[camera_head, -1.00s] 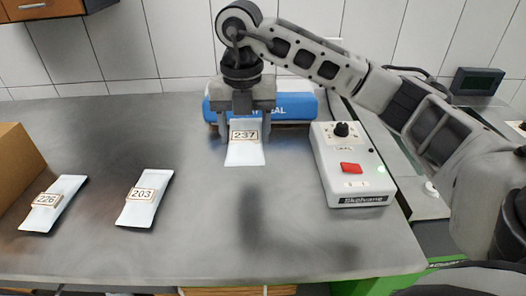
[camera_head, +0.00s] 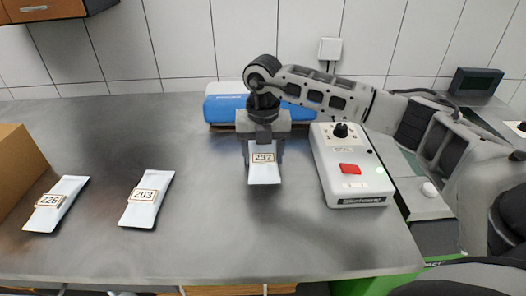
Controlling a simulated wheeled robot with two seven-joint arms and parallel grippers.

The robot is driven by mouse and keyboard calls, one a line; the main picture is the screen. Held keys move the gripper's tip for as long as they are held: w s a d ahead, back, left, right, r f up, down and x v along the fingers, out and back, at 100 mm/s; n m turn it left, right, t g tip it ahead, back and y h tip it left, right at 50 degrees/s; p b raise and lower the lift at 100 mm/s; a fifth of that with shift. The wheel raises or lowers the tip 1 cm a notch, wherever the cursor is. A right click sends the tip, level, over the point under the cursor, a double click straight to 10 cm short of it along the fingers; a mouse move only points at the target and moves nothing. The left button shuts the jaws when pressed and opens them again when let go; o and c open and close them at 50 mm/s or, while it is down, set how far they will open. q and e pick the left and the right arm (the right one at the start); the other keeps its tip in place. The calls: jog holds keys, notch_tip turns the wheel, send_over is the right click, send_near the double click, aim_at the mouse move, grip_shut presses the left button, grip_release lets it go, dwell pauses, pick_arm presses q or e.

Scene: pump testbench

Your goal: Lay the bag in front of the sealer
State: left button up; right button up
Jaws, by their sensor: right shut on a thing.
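My right gripper (camera_head: 263,150) comes from the right, points down and is shut on the white bag labelled 237 (camera_head: 264,174). The bag hangs below the fingers, just left of the white control box. I cannot tell whether its lower end touches the table. The blue sealer (camera_head: 226,108) lies at the back of the table, behind the gripper, which hides part of it. Two more white bags, labelled 203 (camera_head: 146,205) and 226 (camera_head: 57,208), lie flat on the left. My left gripper is not in view.
The white control box (camera_head: 350,172) with a red switch and black knob stands close to the right of the gripper. A cardboard box (camera_head: 18,170) is at the left edge. The grey table (camera_head: 210,250) is clear at the front and middle.

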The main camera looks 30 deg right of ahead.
aim_at(263, 156)
jog(key=shift+f, duration=0.2)
jog(key=o, duration=1.1)
jog(key=shift+r, duration=0.1)
jog(key=shift+r, duration=0.5)
notch_tip(263, 156, up, 11)
jog(key=shift+r+b, duration=0.15)
jog(key=shift+b, duration=0.2)
